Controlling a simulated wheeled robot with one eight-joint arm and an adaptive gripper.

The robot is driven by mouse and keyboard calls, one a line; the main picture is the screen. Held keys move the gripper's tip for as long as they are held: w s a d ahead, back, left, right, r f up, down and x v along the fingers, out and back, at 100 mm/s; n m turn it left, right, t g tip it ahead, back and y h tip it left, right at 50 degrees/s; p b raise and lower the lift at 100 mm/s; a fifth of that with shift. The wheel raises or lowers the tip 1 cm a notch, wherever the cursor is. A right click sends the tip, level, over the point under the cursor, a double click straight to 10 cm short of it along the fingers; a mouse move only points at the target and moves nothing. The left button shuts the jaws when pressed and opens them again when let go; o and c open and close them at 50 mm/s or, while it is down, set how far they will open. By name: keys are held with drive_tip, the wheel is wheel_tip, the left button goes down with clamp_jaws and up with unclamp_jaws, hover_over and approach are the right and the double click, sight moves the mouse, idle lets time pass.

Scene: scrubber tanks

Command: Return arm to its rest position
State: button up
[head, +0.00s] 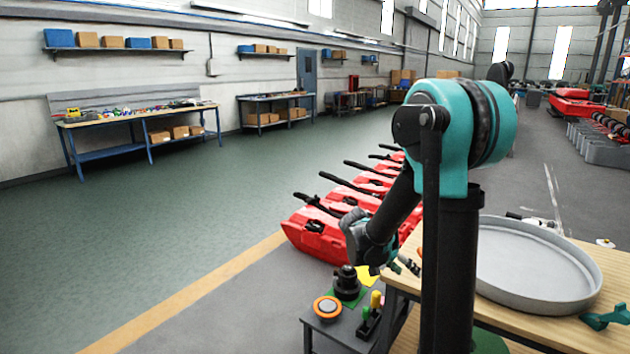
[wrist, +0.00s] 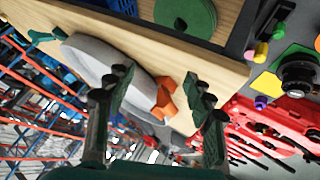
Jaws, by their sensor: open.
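My teal and black arm stands in the right half of the head view, folded with its forearm reaching down to the left. My gripper (wrist: 158,82) is open, its two dark green fingers spread apart in the wrist view. In the head view my gripper (head: 398,266) is partly hidden behind my arm, near the left edge of the wooden table (head: 616,262). Nothing is clearly held. An orange piece (wrist: 165,100) shows between the fingers in the wrist view, apparently beyond them near the tabletop.
A large round grey tray (head: 535,262) lies on the table, with a teal piece (head: 608,316) beside it. A small dark stand (head: 345,326) holds an orange disc (head: 327,308) and a black knob (head: 346,284). Red scrubber tanks (head: 318,236) line up behind. The floor at left is clear.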

drive_tip(key=s+a+f+n+t+y, duration=0.1)
drive_tip(key=s+a+n+y, duration=0.3)
drive_tip(key=s, duration=0.5)
drive_tip(key=s+a+f+n+t+y, duration=0.1)
drive_tip(key=s+a+f+n+y, duration=0.2)
drive_tip(key=s, duration=0.6)
drive_tip(key=shift+s+a+f+n+y, duration=0.2)
drive_tip(key=shift+s+a+n+y, duration=0.15)
drive_tip(key=shift+a+n+y, duration=0.45)
